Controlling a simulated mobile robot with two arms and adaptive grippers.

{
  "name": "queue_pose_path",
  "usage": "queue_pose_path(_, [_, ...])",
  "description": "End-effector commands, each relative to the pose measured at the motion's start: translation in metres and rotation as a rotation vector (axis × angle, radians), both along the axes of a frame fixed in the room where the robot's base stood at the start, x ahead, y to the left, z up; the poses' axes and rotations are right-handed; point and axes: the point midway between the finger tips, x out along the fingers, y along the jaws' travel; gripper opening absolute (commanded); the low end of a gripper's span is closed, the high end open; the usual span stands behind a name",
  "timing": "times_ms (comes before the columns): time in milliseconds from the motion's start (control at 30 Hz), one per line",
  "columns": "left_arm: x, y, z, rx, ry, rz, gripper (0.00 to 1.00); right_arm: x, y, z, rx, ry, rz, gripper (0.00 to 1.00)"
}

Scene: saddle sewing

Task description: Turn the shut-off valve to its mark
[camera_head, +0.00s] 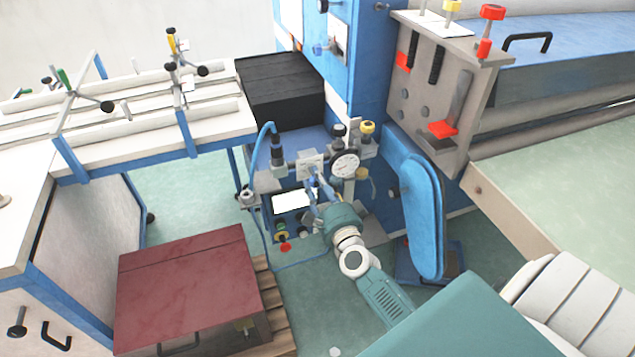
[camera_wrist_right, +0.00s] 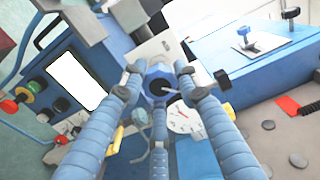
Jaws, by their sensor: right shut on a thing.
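My right gripper (camera_head: 318,183) reaches the pipework on the blue machine, with its blue fingers close to a grey block. In the right wrist view, the fingers (camera_wrist_right: 158,95) close around a blue fitting with a dark round centre (camera_wrist_right: 160,83), which looks like the shut-off valve. A thin grey lever or rod (camera_wrist_right: 175,91) sticks out beside it towards the right finger. The gripper hides most of the valve in the head view. I cannot make out the mark. My left gripper is not in view.
A white dial gauge (camera_head: 345,163) sits just right of the gripper. A panel with a white screen (camera_head: 292,203) and coloured buttons (camera_head: 283,243) is below left. A dark red case (camera_head: 190,285) lies at the lower left.

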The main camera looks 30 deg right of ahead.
Motion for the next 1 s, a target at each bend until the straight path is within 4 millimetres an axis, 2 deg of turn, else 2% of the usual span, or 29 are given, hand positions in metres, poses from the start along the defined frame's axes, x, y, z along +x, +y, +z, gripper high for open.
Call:
queue_pose_path(33, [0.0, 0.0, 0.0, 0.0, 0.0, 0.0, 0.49, 0.0, 0.003, -0.003, 0.006, 0.006, 0.005, 0.05])
queue_pose_path(67, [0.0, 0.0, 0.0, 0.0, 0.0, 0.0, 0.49, 0.0, 0.003, -0.003, 0.006, 0.006, 0.005, 0.33])
queue_pose_path(133, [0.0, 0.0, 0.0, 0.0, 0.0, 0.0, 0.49, 0.0, 0.003, -0.003, 0.004, 0.005, 0.005, 0.47])
queue_pose_path(167, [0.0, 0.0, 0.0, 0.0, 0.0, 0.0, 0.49, 0.0, 0.003, -0.003, 0.004, 0.005, 0.004, 0.51])
queue_pose_path(433, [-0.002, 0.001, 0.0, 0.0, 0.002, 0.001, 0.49, 0.0, 0.001, -0.001, 0.001, 0.002, 0.002, 0.51])
queue_pose_path(567, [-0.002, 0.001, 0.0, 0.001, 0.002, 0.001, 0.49, -0.008, 0.003, -0.002, 0.001, 0.003, 0.002, 0.51])
queue_pose_path(667, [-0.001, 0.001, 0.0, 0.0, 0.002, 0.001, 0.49, -0.023, 0.006, -0.002, 0.002, 0.005, 0.002, 0.51])
queue_pose_path(1000, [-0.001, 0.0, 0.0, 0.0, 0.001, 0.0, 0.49, -0.092, 0.024, -0.003, 0.001, 0.007, 0.004, 0.51])
